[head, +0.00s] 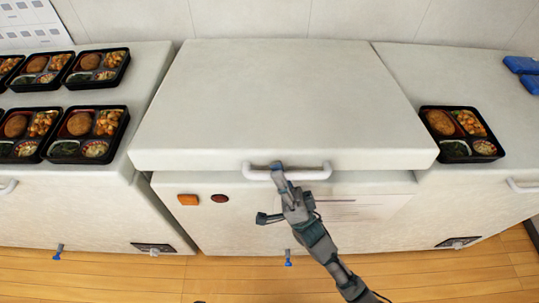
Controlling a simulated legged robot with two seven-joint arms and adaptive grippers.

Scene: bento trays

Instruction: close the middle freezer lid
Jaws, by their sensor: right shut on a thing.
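The middle freezer lid (280,105) is a broad pale slab in the centre of the head view. Its front edge stands a little proud of the neighbouring tops, with a narrow dark gap under it at the left and right, so it looks slightly raised. A white bar handle (313,173) runs along the lid's front edge. My right gripper (278,168) is shut on this handle, left of its middle, with the arm coming up from the lower right. The fingertips partly hide the handle. My left gripper is not in view.
Several bento trays (98,68) sit on the left freezer. One bento tray (460,134) is on the right freezer, close to the middle lid's right edge. Blue objects (522,65) lie at the far right. The middle lid's top is clear.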

